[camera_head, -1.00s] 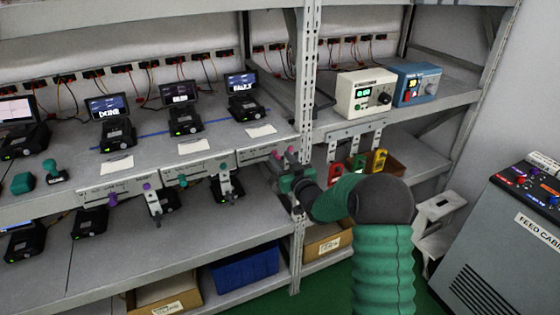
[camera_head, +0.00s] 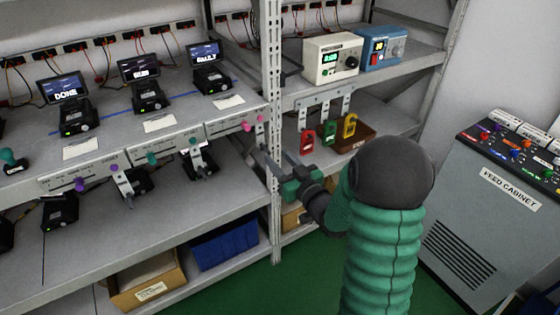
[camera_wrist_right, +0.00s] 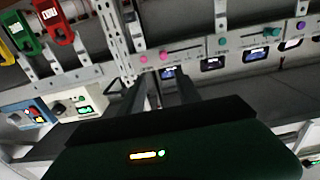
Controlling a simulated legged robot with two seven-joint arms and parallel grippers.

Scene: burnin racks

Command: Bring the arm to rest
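My right arm, green-sleeved with a dark elbow, reaches in from the lower right of the head view. Its gripper (camera_head: 277,158) is in front of the rack's upright post, just below and right of the pink knobs (camera_head: 254,123). The two dark fingers stand apart with nothing seen between them. The right wrist view also shows the parted fingers (camera_wrist_right: 160,92), with the shelf-edge panels beyond them. I cannot tell whether a finger touches the post. My left gripper is not in view.
The perforated post (camera_head: 273,60) and shelf edges stand close to the gripper. Red, green and yellow tags (camera_head: 329,131) hang to its right. The feed cabinet (camera_head: 490,205) stands at the far right. Green floor (camera_head: 310,285) lies clear beside my arm.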

